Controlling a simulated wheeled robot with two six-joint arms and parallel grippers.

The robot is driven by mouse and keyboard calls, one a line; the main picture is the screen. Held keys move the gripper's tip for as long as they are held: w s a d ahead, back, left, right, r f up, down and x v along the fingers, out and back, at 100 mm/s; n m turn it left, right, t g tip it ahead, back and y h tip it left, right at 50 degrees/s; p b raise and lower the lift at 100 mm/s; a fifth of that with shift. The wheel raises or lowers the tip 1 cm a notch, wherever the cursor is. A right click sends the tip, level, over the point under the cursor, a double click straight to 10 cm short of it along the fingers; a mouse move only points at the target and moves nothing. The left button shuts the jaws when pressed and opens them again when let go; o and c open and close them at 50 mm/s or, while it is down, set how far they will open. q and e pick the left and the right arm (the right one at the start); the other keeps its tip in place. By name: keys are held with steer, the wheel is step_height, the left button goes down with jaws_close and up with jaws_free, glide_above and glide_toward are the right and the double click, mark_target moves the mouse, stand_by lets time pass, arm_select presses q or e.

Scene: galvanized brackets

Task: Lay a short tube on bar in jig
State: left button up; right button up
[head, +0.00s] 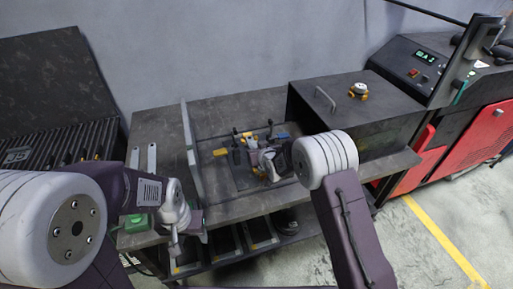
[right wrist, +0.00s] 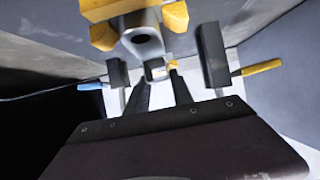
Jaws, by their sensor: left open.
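The jig (head: 243,172) stands on the middle of the grey workbench, with dark blocks and yellow-handled clamps around it. My right gripper (head: 274,160) is low over the jig in the head view. In the right wrist view its dark fingers (right wrist: 160,82) close on a small square short tube (right wrist: 156,72), with its open end facing the camera. A grey metal piece with a round hole (right wrist: 146,40) lies just beyond, beside yellow parts. I cannot tell whether the tube touches the bar. My left gripper (head: 182,228) is open and empty at the bench's front left.
Dark blocks with a blue handle (right wrist: 92,86) and a yellow handle (right wrist: 262,67) flank the right fingers. An upright grey plate (head: 191,150) stands left of the jig. A dark cabinet (head: 352,105) stands at the right. A green object (head: 137,223) lies at the front left.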

steer(key=o, duration=0.3)
steer(key=shift+r+p, duration=0.25)
steer(key=shift+p, duration=0.05)
steer(key=b+v, duration=0.1)
steer(key=v, duration=1.1)
